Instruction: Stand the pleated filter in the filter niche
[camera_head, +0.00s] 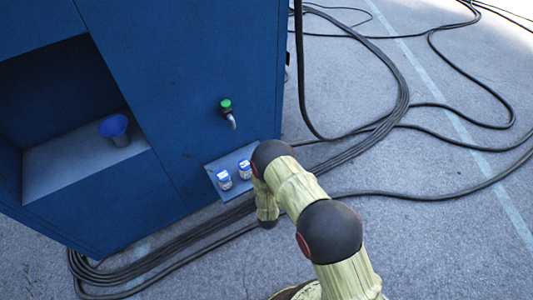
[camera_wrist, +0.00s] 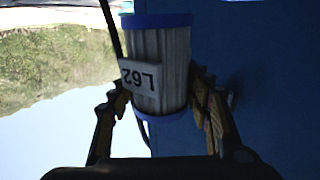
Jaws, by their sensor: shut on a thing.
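The pleated filter (camera_wrist: 175,60) shows in the wrist view, with white pleats, blue end caps and a white label reading "L62". The label appears upside down, as does the landscape behind it. My gripper (camera_wrist: 158,95) is shut on the filter, one finger on each side. In the head view, my arm hides the gripper and the filter. An open recess (camera_head: 60,90) with a grey floor is in the blue cabinet at the left; I cannot tell if it is the filter niche.
Two small white-and-blue containers (camera_head: 224,180) stand on a low shelf (camera_head: 213,167) beside my arm. A green-topped tap (camera_head: 227,106) juts from the cabinet (camera_head: 170,100). Black cables (camera_head: 395,110) lie across the ground.

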